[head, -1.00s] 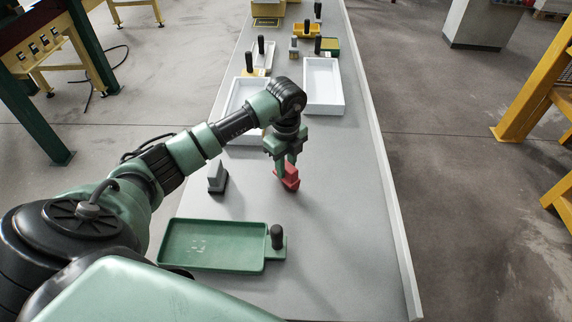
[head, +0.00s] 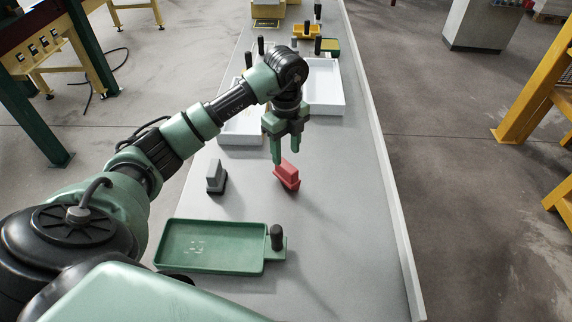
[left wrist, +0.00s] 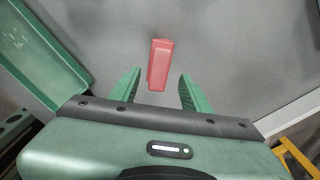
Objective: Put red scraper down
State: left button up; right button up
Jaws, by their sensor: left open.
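The red scraper (head: 287,176) stands on the grey table (head: 330,240), right of the grey scraper. My left gripper (head: 287,158) is open just above it, with its fingers apart from it. In the left wrist view the red scraper (left wrist: 160,64) lies between and beyond the two open fingertips of my left gripper (left wrist: 158,82), touching neither. My right gripper is not in view.
A grey scraper (head: 216,177) stands to the left. A green tray (head: 210,268) with a black-knobbed handle lies nearer. White trays (head: 325,105) and yellow tools (head: 306,32) are farther back. A raised rim (head: 385,190) runs along the table's right side. Table right of the scraper is clear.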

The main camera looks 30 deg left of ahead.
pick_arm(q)
notch_tip(320, 180, up, 6)
jog(key=shift+f+b, duration=0.1)
jog(key=shift+b, duration=0.2)
jog(key=shift+f, duration=0.1)
dwell(0.4)
